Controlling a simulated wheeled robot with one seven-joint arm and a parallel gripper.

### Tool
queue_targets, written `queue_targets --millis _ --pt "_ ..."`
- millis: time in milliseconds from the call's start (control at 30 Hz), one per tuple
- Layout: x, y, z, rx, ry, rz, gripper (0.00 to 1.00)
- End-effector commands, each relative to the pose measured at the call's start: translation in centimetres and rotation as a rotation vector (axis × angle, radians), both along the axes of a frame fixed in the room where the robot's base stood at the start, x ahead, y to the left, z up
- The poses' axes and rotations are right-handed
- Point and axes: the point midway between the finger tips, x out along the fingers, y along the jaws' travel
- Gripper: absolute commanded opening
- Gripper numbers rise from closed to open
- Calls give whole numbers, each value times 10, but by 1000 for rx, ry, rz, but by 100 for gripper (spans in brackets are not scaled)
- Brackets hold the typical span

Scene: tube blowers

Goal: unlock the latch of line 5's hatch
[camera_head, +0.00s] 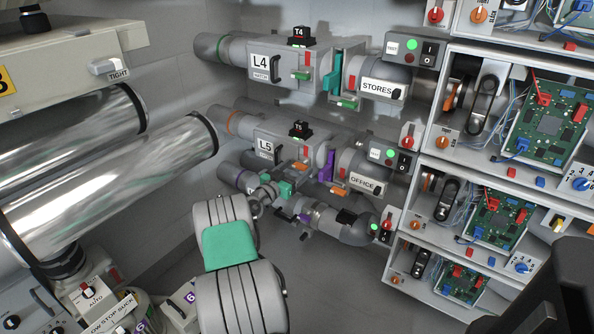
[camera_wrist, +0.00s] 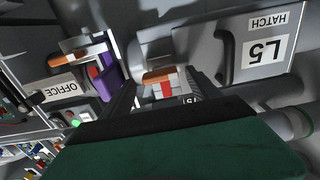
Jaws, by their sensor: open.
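Line 5's grey housing, with its L5 label (camera_head: 265,145) and dark hatch handle, is in the middle of the head view. It shows upside down in the wrist view, where the L5 label (camera_wrist: 264,49) is at upper right. The latch (camera_wrist: 166,88), with an orange tab, a red strip and pale parts, sits beside the hatch handle (camera_wrist: 224,57). My gripper (camera_wrist: 163,82) is open, with one dark finger on each side of the latch in the picture. I cannot tell whether they touch it. In the head view my gripper (camera_head: 284,184) is small, just below the L5 housing.
The OFFICE pipe end (camera_head: 362,183) and a purple flange (camera_head: 326,163) are just right of the latch. The L4 line (camera_head: 260,63) runs above, and another line lies below. Open electronics shelves (camera_head: 440,170) stand at right. Large shiny tubes (camera_head: 110,175) fill the left.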

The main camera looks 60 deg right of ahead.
Motion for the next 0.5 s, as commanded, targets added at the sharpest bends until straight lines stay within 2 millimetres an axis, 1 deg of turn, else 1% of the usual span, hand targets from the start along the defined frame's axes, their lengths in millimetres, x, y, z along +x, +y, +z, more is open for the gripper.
queue_targets --millis 33,100,333,500 --pt "-1 -5 -1 0 -1 0 71" --pt "-1 -8 0 0 0 1 71" --pt "-1 -9 1 1 0 1 70" --pt "-1 -9 0 1 0 1 56"
